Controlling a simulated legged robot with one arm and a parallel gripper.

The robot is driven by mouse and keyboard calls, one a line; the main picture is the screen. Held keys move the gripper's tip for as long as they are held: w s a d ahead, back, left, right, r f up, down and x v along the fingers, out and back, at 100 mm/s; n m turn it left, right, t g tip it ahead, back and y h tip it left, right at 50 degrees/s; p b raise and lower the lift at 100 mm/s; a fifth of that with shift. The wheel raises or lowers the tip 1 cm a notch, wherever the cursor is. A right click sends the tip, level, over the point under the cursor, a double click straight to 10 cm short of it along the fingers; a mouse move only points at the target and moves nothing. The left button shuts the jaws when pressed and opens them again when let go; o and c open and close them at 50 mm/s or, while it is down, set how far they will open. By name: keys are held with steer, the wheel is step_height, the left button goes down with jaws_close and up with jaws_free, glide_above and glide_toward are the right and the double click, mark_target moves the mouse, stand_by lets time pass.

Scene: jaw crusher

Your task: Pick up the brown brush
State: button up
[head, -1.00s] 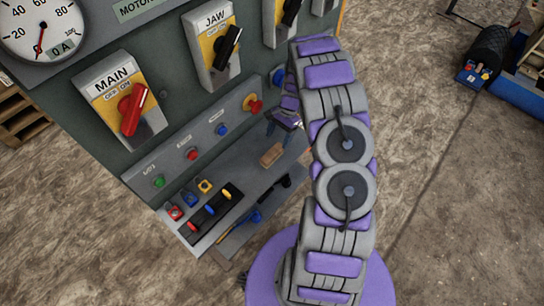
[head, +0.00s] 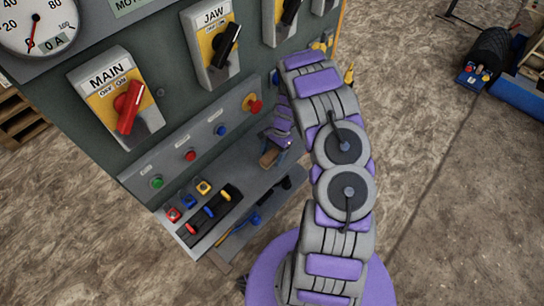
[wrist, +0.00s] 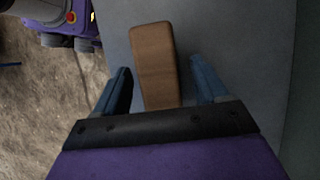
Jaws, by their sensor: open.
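The brown brush (wrist: 154,62) lies on the grey shelf of the control panel. In the wrist view its brown block sits between the two blue fingers of my gripper (wrist: 161,88), with a gap on each side; the finger on the left is closer to it. The gripper is open and its fingers do not touch the brush. In the head view the brush (head: 269,157) shows only in part, under the end of my arm, and my gripper (head: 272,150) is just above it.
The grey shelf (head: 232,228) also holds a black rack (head: 210,214) with coloured pieces, several small coloured items, and a black and blue tool (head: 287,183) close to the brush. The panel face (head: 150,160) with buttons and switches rises behind the shelf.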

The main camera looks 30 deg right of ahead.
steer(key=shift+f, duration=0.2)
stand_by(0.6)
steer(key=shift+c, duration=0.3)
steer(key=c, duration=1)
